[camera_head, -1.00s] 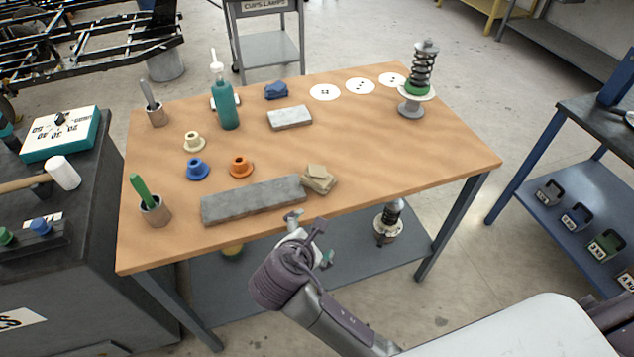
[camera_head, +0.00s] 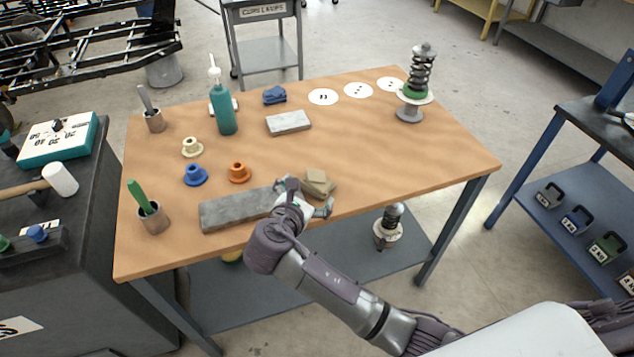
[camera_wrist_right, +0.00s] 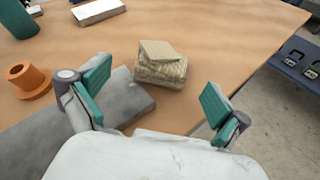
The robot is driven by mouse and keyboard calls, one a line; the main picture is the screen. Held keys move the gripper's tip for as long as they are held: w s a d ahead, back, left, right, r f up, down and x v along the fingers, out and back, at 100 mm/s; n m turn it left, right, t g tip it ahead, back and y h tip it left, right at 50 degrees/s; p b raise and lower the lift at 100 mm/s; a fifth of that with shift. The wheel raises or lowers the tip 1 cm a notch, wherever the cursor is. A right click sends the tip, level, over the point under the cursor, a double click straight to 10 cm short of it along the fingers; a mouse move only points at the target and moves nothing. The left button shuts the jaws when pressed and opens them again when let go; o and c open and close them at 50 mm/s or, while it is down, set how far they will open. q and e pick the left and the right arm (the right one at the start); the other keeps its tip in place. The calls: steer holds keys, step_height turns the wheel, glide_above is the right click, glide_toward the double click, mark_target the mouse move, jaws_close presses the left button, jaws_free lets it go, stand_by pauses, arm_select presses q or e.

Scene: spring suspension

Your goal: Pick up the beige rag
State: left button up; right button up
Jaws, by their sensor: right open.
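The beige rag (camera_head: 319,181) is a small folded stack on the wooden table near its front edge, just right of the long grey slab. It also shows in the right wrist view (camera_wrist_right: 161,66), ahead of the fingers and a little left of the middle between them. My right gripper (camera_head: 306,197) is over the table's front edge, close to the rag on its near side. In the right wrist view its two teal-padded fingers (camera_wrist_right: 155,95) stand wide apart with nothing between them. My left gripper is in neither view.
The long grey slab (camera_head: 235,209) lies left of the rag, under the right gripper's left finger in the wrist view. Orange (camera_head: 239,172) and blue (camera_head: 195,174) bushings stand behind it. A lighter block (camera_head: 288,122) lies farther back. The table right of the rag is clear.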

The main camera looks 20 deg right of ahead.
mark_target(314, 186)
steer(key=x, duration=0.5)
steer(key=shift+s+d+f, duration=0.1)
steer(key=shift+d+f, duration=0.05)
steer(key=shift+d, duration=0.05)
steer(key=shift+c, duration=0.3)
steer(key=c, duration=1.2)
